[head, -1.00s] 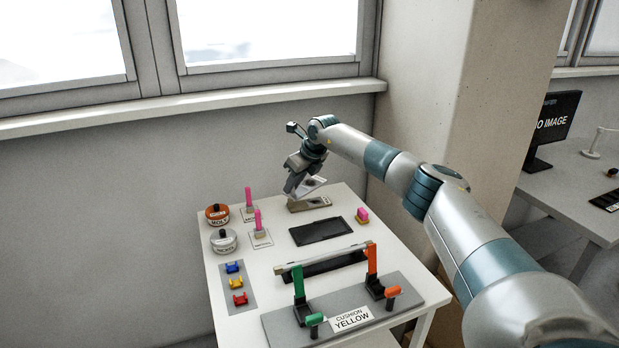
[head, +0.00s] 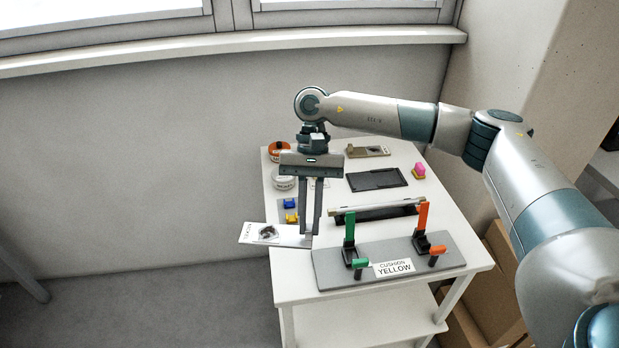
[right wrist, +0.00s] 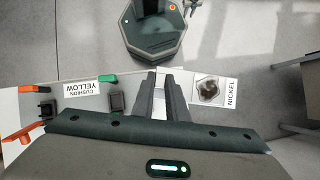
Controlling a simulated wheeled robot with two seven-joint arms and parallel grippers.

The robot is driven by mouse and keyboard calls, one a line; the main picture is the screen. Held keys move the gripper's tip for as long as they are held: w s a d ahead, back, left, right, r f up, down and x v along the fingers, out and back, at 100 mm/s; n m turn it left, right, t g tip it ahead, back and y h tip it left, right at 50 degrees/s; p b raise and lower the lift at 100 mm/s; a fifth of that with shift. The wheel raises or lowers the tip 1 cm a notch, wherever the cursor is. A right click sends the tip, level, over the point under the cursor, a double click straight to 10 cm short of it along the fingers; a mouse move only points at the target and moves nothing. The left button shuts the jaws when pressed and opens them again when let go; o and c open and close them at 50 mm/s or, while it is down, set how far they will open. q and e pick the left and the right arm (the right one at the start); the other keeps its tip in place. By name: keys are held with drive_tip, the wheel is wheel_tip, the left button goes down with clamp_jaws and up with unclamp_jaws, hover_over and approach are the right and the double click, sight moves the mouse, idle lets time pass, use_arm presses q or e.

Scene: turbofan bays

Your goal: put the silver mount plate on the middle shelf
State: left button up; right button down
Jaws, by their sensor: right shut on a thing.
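The silver mount plate (head: 262,233) is a flat pale piece with a dark round patch and a label. It is held past the table's left edge in the head view. My right gripper (head: 306,234) points down and is shut on the plate's right end. In the right wrist view the plate (right wrist: 209,90) sticks out to the right of my right gripper (right wrist: 163,78), its label reading NICKEL. A white shelf (head: 365,322) lies below the tabletop, partly in view; I cannot tell whether it is the middle one. My left gripper is not in view.
The white table (head: 440,192) carries a grey fixture (head: 330,268) with green and orange levers and a CUSHION YELLOW label. A black tray (head: 376,180), tins, coloured clips and a tan plate (head: 367,151) stand behind. Cardboard boxes (head: 485,300) are at the right.

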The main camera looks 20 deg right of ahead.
drive_tip(key=s+r+n+h, duration=0.1)
drive_tip(key=s+n+h, duration=0.1)
drive_tip(key=s+n, duration=0.3)
drive_tip(key=s, duration=0.3)
drive_tip(key=shift+s+a+r+n+g+h+p, duration=0.2)
drive_tip(key=shift+r+n+g+h+p, duration=0.1)
drive_tip(key=shift+r+g+h+p, duration=0.1)
drive_tip(key=shift+a, duration=0.15)
